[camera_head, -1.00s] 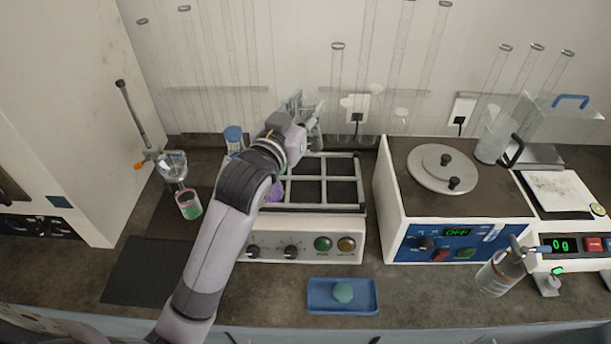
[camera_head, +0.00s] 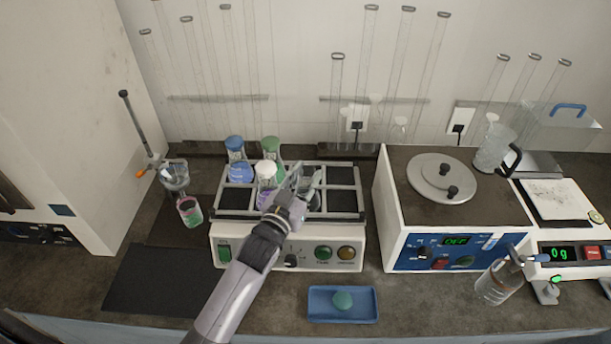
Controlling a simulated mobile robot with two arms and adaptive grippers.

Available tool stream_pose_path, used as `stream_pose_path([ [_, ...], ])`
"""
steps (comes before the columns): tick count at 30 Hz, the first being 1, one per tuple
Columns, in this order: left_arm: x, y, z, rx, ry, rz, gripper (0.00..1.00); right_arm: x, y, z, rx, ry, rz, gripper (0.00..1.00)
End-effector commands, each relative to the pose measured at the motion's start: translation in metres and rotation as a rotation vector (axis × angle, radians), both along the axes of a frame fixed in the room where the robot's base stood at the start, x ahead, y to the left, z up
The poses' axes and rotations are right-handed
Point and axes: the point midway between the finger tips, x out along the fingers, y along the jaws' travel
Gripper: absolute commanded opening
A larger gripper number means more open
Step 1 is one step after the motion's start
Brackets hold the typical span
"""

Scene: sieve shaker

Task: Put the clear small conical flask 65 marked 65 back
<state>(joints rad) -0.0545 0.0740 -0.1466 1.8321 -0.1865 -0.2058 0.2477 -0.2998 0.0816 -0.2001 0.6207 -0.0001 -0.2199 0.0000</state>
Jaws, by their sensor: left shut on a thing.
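My left gripper (camera_head: 304,184) is shut on a small clear conical flask (camera_head: 313,178), at the middle of the shaker rack (camera_head: 364,196). The flask is partly hidden by the fingers, and its marking cannot be read. I cannot tell whether it touches the rack. A blue-capped flask (camera_head: 239,168) with blue liquid stands in the back left of the rack. A green-capped flask (camera_head: 271,147) stands to its right. A white-capped flask (camera_head: 266,172) with purple liquid stands in front of that one. My right gripper is not in view.
Right-hand and front-left rack compartments are empty. Left of the shaker stand a beaker with pink and green contents (camera_head: 190,211) and glassware on a stand (camera_head: 175,175). A blue tray (camera_head: 343,318) lies in front. A white-and-blue heating bath (camera_head: 450,250) stands right.

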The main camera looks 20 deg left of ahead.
Motion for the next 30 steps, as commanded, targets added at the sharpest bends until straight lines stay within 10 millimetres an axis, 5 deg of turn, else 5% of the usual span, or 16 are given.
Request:
stream_pose_path([
  [9, 0.0001, 0.0002, -0.0036, 0.0, 0.0, 0.0, 0.0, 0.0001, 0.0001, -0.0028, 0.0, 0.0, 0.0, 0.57],
  [10, 0.0001, 0.0002, -0.0026, 0.0, 0.0, 0.0, 0.32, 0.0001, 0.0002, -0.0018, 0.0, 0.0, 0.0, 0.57],
  [18, 0.0, 0.0002, -0.0024, 0.0, 0.001, 0.0, 0.5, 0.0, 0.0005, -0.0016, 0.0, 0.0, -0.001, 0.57],
  [30, -0.0039, 0.0006, -0.0004, 0.0, 0.001, 0.0, 0.5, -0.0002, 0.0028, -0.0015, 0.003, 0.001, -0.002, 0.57],
])
